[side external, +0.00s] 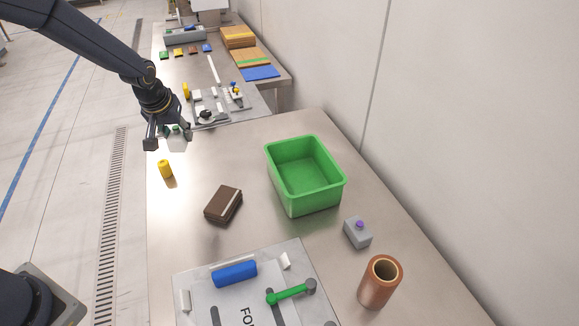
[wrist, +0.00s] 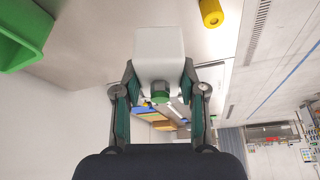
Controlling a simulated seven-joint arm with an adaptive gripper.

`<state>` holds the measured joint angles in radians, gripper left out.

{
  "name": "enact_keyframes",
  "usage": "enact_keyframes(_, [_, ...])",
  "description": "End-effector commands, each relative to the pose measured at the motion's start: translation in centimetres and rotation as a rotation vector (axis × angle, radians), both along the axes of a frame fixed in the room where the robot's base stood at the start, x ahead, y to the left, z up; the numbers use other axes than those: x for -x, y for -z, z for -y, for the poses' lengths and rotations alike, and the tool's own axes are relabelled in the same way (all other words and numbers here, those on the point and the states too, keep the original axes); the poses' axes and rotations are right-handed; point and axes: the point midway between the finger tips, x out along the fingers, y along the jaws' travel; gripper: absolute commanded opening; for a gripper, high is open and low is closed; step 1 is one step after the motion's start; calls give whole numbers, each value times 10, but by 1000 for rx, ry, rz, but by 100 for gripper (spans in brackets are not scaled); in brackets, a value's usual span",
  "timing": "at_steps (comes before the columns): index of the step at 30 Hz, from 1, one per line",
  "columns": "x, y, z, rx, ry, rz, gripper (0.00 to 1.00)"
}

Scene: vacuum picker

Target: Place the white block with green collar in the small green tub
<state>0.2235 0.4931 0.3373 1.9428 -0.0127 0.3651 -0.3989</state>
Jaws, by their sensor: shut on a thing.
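My gripper (side external: 167,140) is shut on the white block (side external: 177,143) with the green collar and holds it above the left part of the table. In the wrist view the white block (wrist: 159,56) sits between the fingers of my gripper (wrist: 159,90), with its green collar (wrist: 160,97) toward my palm. The green tub (side external: 305,178) stands on the table to the right of my gripper, and its visible inside is empty. The tub also shows at the upper left of the wrist view (wrist: 22,35).
A yellow cylinder (side external: 166,169) stands just below my gripper in the side view. A brown box (side external: 223,204) lies between it and the tub. A grey block with a purple knob (side external: 357,232), a copper tube (side external: 380,282) and a fixture board (side external: 245,290) are nearer the camera.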

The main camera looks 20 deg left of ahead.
Motion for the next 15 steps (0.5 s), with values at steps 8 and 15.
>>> enact_keyframes(8, [-72, -4, 102, 2, 398, 1, 3])
enact_keyframes(15, [-108, 7, 230, 1, 733, -2, 3])
